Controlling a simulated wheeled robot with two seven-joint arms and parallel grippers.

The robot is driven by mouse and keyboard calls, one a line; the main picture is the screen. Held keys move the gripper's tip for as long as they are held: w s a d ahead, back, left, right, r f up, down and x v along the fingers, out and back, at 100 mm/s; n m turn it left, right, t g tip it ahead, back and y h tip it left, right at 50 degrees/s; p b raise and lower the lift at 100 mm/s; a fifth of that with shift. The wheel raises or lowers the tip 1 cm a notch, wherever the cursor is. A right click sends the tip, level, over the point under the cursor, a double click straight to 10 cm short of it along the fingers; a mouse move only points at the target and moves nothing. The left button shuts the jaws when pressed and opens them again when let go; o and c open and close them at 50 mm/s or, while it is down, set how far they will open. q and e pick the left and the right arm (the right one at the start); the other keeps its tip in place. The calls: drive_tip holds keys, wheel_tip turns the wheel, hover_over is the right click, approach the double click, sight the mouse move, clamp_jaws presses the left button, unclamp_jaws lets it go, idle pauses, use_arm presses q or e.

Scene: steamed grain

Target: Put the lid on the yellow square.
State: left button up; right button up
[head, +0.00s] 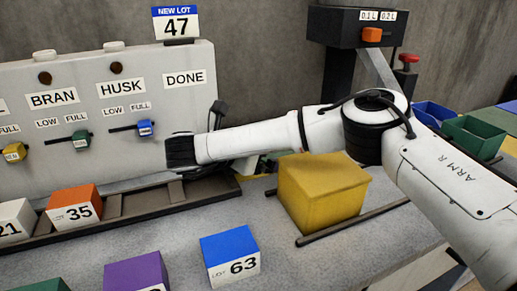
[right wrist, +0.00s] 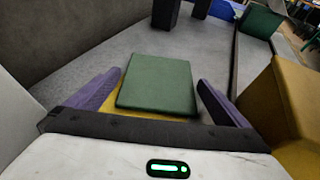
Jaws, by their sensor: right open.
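The lid (right wrist: 157,84) is a flat dark green square in the right wrist view. It lies over the yellow square (right wrist: 113,106), whose yellow shows along the lid's left and near edges. I cannot tell whether the lid rests fully flat on it. My right gripper (right wrist: 160,90) is open, with one purple finger on each side of the lid and a gap to it. In the head view my right forearm hides most of this spot. My left gripper is not in view.
A yellow box (head: 318,195) stands on the grey counter right of this spot. A panel (head: 105,115) with BRAN and HUSK sliders stands behind a ledge holding an orange block (head: 74,208). Blue (head: 230,258) and purple (head: 137,272) blocks stand in front. Bins (head: 474,137) stand far right.

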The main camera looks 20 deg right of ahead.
drive_tip(key=p+v, duration=0.1)
drive_tip(key=v, duration=1)
drive_tip(key=shift+a+r, duration=0.1)
drive_tip(key=shift+a, duration=0.15)
drive_tip(key=shift+c, duration=0.4)
idle(0.4)
